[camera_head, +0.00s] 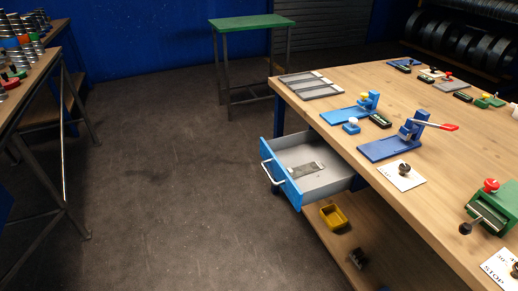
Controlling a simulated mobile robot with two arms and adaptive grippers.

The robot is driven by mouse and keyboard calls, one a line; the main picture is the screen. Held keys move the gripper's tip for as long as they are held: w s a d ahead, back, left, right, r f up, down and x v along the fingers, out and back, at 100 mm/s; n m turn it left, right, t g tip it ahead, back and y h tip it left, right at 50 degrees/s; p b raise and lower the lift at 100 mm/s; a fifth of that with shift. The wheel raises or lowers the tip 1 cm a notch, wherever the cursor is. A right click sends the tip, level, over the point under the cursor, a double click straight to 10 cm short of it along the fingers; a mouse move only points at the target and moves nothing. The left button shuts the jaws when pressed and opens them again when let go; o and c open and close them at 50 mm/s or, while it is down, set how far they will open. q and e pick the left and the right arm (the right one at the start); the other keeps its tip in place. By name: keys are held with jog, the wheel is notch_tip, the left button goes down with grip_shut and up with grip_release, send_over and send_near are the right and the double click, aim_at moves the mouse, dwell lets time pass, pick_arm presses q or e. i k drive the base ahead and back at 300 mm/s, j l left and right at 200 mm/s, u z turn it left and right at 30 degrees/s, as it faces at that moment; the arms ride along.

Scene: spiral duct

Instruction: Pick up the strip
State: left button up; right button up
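I cannot tell for sure which thing is the strip. A thin, upright, shiny line (63,150) shows beside the left table's legs, with a bright, partly orange lower part. A flat grey piece with a pale end (307,169) lies in the open drawer (328,185) of the wooden workbench; it is too small to identify. Neither my left nor my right gripper is in view.
The workbench (385,88) on the right carries blue fixtures (380,148), a green device (494,207) and a grey tray (309,86). A yellow bin (333,216) sits on its lower shelf. A green-topped table (248,22) stands behind. The middle floor (165,170) is clear.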

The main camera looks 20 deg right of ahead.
aim_at(316, 166)
jog(key=z, duration=1.3)
